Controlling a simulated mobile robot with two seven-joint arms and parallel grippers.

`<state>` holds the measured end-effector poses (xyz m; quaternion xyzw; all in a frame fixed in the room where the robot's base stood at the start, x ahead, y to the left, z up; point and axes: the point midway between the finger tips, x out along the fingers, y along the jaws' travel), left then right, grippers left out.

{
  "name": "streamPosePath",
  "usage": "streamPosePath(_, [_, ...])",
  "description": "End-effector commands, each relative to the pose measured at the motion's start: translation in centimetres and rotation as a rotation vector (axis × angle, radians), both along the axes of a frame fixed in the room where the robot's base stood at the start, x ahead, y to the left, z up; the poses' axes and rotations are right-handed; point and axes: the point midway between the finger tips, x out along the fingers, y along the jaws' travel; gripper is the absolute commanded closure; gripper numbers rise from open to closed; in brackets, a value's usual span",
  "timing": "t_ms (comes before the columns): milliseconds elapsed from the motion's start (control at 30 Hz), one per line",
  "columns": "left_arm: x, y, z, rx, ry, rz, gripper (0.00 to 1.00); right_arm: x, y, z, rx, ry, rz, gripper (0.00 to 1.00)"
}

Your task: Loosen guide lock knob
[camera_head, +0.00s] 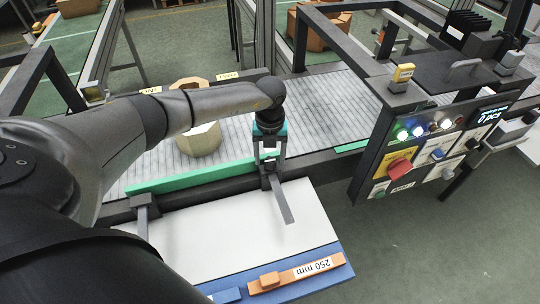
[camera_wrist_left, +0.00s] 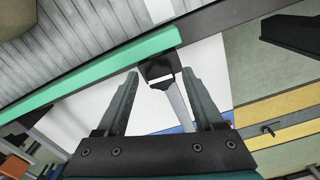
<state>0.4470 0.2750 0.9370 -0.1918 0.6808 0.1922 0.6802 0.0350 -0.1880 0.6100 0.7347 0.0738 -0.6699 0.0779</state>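The green guide rail (camera_head: 200,176) runs along the near side of the conveyor and also shows in the left wrist view (camera_wrist_left: 95,72). A dark lock knob (camera_wrist_left: 160,71) sits on a bracket with a grey rod (camera_head: 285,204) beside the rail's right end. My left gripper (camera_head: 270,160) is over this knob, pointing down. In the left wrist view its two fingers are apart, with the knob between their tips in the picture. A gap shows on each side of the knob; whether the tips reach down to it I cannot tell. My right gripper is not in view.
A second bracket (camera_head: 143,206) stands at the rail's left part. An octagonal tan object (camera_head: 200,140) is on the conveyor (camera_head: 330,100). A control panel (camera_head: 430,150) with a red button (camera_head: 400,167) stands right. A white board (camera_head: 225,240) and orange 250 mm piece (camera_head: 290,277) lie in front.

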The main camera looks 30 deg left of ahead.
Motion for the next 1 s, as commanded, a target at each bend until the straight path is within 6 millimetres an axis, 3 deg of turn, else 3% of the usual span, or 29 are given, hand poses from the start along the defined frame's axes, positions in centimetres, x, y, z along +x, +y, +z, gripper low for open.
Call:
streamPosePath(300, [0.0,0.0,0.1,0.0,-0.001,0.0,0.24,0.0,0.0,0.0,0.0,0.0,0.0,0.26])
streamPosePath(467, [0.1,0.0,1.6,-0.001,-0.004,-0.001,0.24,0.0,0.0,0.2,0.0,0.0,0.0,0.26])
streamPosePath(1000, [0.1,0.0,13.2,0.0,-0.004,-0.001,0.24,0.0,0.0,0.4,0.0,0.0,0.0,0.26])
